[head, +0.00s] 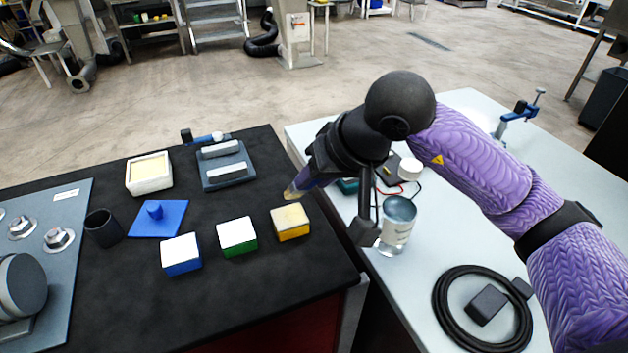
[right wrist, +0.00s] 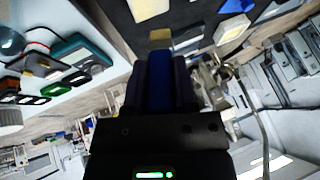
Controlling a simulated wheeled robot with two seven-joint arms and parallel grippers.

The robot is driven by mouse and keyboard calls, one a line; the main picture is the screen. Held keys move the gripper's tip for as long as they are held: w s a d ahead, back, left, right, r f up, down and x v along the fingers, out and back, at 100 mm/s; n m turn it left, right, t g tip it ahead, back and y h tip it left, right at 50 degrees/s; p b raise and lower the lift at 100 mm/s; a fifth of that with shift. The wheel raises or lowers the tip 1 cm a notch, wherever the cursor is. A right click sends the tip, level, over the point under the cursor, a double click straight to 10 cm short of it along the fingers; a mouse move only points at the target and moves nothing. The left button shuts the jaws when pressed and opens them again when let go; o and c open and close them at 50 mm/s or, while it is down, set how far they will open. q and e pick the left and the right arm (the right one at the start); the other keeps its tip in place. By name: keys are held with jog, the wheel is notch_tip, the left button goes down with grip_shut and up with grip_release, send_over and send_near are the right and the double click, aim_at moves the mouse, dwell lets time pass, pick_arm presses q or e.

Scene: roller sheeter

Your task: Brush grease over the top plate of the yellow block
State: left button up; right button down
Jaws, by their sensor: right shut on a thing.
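The yellow block (head: 290,224) stands on the black table top near its right edge. Its top plate looks cream-tan, duller than the white tops of the blocks beside it. My right gripper (head: 322,168) is shut on a brush, above and right of the yellow block. The brush's tan bristles (head: 293,192) point down and left, just behind the block's top; I cannot tell whether they touch it. In the right wrist view the brush's blue handle (right wrist: 159,82) runs between the jaws, with the bristles (right wrist: 160,37) beyond. My left gripper is not in view.
A green block (head: 237,238) and a blue block (head: 181,256) stand left of the yellow one. A white tub with cream filling (head: 149,173), a blue plate with a knob (head: 158,221) and a dark cup (head: 103,229) lie farther left. A clear jar (head: 397,226) stands on the white table.

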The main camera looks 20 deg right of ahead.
jog(key=shift+r, duration=0.6)
jog(key=shift+r+p, duration=1.1)
jog(key=shift+r, duration=0.25)
jog(key=shift+f, duration=0.1)
jog(key=shift+w+f+b, duration=0.55)
jog(key=shift+w+b, duration=0.1)
jog(key=shift+w, duration=0.1)
jog(key=shift+r, duration=0.1)
